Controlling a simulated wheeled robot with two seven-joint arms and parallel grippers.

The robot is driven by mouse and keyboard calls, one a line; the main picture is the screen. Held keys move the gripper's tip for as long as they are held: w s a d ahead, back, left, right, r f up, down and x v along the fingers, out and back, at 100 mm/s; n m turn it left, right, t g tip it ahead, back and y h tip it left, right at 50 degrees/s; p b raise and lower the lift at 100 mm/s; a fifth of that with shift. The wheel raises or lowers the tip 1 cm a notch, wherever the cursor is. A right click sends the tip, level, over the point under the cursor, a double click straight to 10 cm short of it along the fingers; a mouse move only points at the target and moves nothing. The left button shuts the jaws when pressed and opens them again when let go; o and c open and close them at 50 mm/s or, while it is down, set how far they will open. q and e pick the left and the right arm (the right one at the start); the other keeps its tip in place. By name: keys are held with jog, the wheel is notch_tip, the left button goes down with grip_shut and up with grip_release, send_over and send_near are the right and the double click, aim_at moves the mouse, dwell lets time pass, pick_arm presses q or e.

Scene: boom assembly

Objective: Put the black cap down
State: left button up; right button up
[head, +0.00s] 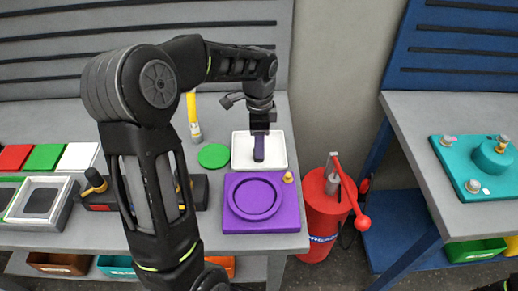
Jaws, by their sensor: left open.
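My left gripper (259,148) points down over the white square tray (236,160) at the back right of the grey table. It is open, and a dark piece with a purplish face shows at its tips. I cannot tell whether that piece is a finger or the black cap, and I see no black cap clearly elsewhere. My right gripper is not in view.
A purple block with a round recess (235,220) lies in front of the tray, and a green disc (213,155) lies left of it. A red cylinder with a lever (318,215) stands off the table's right edge. A teal plate (460,185) lies on the right table.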

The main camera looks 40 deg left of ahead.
pick_arm(q)
notch_tip(320, 180, up, 8)
jog(key=shift+r, duration=0.2)
jog(key=shift+f, duration=0.1)
dwell(0.5)
